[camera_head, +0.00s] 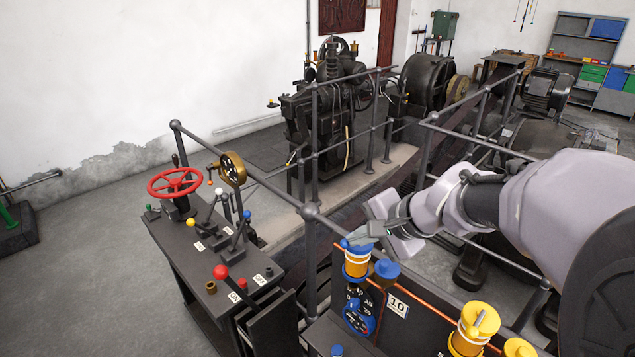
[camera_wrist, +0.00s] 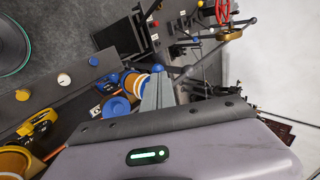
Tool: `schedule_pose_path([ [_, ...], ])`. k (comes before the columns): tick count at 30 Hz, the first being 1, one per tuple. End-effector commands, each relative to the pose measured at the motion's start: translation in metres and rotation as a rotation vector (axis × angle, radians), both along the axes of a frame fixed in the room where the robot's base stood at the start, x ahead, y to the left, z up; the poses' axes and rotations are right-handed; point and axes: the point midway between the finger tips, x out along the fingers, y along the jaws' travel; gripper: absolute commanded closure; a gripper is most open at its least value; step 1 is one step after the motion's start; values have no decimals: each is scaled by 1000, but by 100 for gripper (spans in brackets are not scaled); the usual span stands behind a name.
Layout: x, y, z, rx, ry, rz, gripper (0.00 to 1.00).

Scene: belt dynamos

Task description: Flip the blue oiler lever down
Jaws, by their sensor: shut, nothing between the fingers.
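The blue oiler (camera_head: 356,266) stands on the near panel in the head view, an amber cup with white bands and a blue top. Its blue lever (camera_head: 347,244) shows in part at the top, right by my gripper's tips. My gripper (camera_head: 362,237) is shut and empty, reaching in from the right over the oiler's top. In the wrist view the shut fingers (camera_wrist: 158,92) lie just beside the oiler (camera_wrist: 134,82), with a small blue end (camera_wrist: 157,68) at their tips. I cannot tell whether they touch the lever, and its exact tilt is partly hidden.
A blue cup (camera_head: 386,269) and a blue gauge (camera_head: 358,318) sit close by the oiler, near a plate marked 10 (camera_head: 397,306). A yellow oiler (camera_head: 474,328) stands to the right. Grey railing (camera_head: 310,255) rises just left. A red-wheel console (camera_head: 174,183) stands beyond.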

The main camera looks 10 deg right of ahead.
Motion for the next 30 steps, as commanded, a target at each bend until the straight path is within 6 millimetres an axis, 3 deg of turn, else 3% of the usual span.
schedule_pose_path([
  [8,0,0,-1,-2,-1,0,100],
  [16,2,9,-20,-108,-81,1,100],
  [30,-1,12,-18,-104,-71,2,100],
])
